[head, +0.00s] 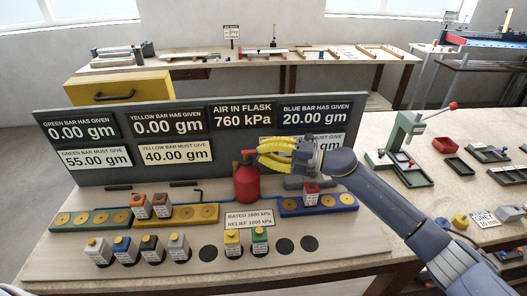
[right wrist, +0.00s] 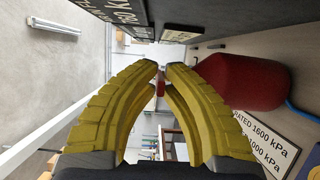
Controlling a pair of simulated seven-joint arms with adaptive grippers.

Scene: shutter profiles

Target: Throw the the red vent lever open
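The red flask (head: 246,184) stands upright on the bench before the dark panel. It also fills the right of the right wrist view (right wrist: 242,82). The red vent lever (head: 247,153) sticks out at its top. My right gripper (head: 259,153) reaches in from the right at lever height, its yellow fingers pointing left. In the right wrist view the fingertips (right wrist: 161,70) are drawn close together, with a small red piece between them that looks like the lever. The fingers partly hide the lever's end. My left gripper is out of view.
The panel's air display (head: 241,116) reads 760 kPa. A rating plate (head: 249,218) stands in front of the flask. Bar holders lie at left (head: 92,220) and right (head: 318,204). Several capped blocks stand along the front. A green press (head: 402,135) stands at right.

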